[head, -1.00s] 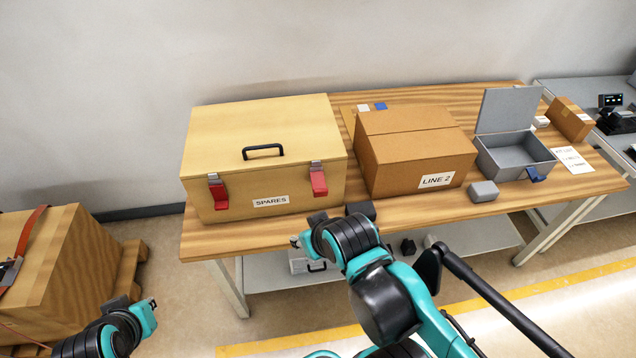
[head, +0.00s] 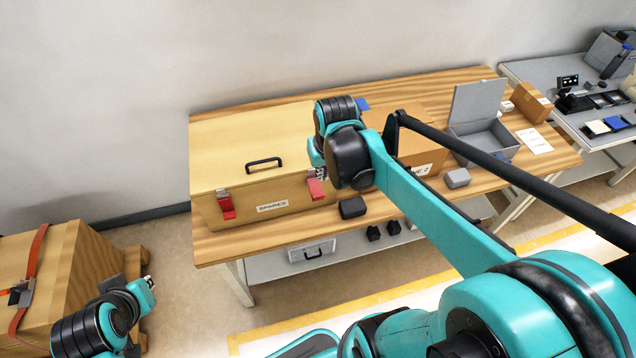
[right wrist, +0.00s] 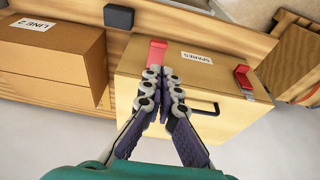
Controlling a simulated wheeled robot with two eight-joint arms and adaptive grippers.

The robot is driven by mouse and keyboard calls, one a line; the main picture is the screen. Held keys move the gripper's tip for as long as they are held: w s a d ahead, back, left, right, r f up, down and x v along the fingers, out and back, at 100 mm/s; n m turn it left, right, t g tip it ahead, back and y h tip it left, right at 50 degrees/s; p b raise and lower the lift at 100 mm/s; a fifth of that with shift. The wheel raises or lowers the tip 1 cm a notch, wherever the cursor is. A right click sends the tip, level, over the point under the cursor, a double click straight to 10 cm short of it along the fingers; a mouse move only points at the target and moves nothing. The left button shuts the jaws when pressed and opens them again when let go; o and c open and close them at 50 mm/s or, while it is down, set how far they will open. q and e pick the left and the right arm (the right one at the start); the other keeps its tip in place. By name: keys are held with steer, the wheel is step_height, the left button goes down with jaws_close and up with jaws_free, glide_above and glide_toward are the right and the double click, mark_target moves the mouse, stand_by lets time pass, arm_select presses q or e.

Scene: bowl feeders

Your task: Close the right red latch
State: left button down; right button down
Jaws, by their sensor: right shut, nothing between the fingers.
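The wooden SPARES box (head: 240,150) stands on the left of the workbench with its lid down. The right red latch (head: 316,189) is on its front, right of the label; its red handle slopes down and seems to stand out from the face. It also shows in the right wrist view (right wrist: 157,50), partly hidden by my fingers. My right gripper (head: 320,174) is shut and empty, its fingertips (right wrist: 163,72) at the latch's upper end; I cannot tell whether they touch. The left red latch (head: 226,205) hangs similarly. My left gripper (head: 150,284) is low at the left, its jaws unclear.
A cardboard LINE 2 box (head: 415,120) stands right of the SPARES box, partly behind my right arm. A small dark block (head: 352,208) lies at the bench's front edge. A grey open box (head: 480,140) and a grey block (head: 457,178) are further right.

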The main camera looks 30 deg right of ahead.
mark_target(319, 196)
steer(key=shift+d, duration=0.15)
steer(key=shift+f, duration=0.1)
steer(key=b+x, duration=0.4)
steer(key=x, duration=0.9)
steer(key=shift+f, duration=0.4)
steer(key=shift+f, duration=0.1)
steer(key=shift+s+f+t+b, duration=0.1)
steer(key=shift+f+t+b, duration=0.1)
steer(key=shift+t+b, duration=0.25)
